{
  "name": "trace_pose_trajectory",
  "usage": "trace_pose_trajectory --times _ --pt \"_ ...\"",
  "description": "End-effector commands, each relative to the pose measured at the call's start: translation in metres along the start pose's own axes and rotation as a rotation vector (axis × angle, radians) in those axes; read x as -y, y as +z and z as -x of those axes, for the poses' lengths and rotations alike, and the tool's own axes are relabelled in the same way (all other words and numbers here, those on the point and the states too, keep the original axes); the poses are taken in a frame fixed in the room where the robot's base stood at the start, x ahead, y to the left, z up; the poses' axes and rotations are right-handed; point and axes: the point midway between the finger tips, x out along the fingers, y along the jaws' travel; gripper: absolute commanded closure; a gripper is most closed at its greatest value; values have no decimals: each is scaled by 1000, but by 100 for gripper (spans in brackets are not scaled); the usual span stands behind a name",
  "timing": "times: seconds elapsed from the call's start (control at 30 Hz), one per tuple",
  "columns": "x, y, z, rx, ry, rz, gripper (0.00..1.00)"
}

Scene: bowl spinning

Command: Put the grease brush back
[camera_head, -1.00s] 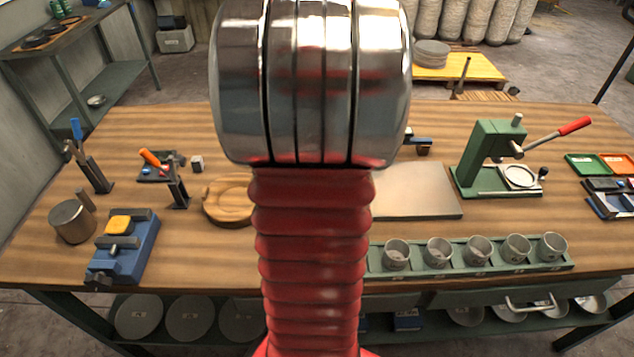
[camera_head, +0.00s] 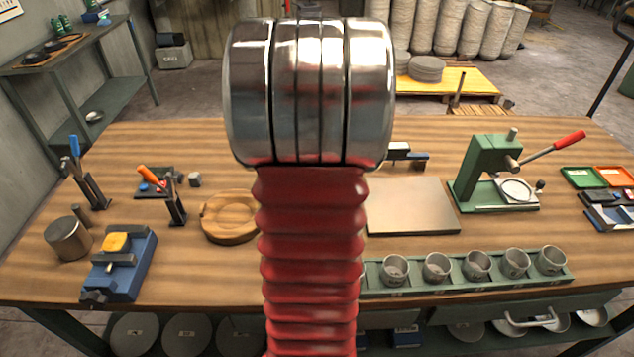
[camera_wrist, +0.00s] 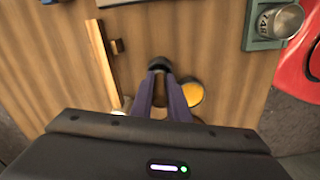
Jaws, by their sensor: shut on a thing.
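In the wrist view my gripper (camera_wrist: 160,72) reaches down over the wooden bench with its two fingers close together. A dark round piece (camera_wrist: 160,62) shows at the fingertips. I take it as part of the held grease brush, but most of that thing is hidden and no bristles can be made out. A round tin with yellow content (camera_wrist: 192,92) stands just right of the fingers. In the head view my own arm covers the gripper, the held thing and the tin.
A green rack (camera_head: 375,278) of metal cups stands at the bench's front right. A round wooden board (camera_head: 228,218) lies left of my arm. A blue fixture (camera_head: 120,265) and upright tools stand further left. A green press (camera_head: 490,170) stands back right. In the wrist view a long wooden strip (camera_wrist: 103,65) lies left.

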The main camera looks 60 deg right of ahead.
Motion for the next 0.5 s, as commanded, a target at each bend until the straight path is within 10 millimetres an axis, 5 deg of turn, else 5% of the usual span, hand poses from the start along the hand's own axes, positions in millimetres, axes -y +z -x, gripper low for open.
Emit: trace_pose_trajectory --times 0.47,0.5 --pt "0 0 -14 0 -1 1 100" --pt "0 -1 -14 0 0 1 85"
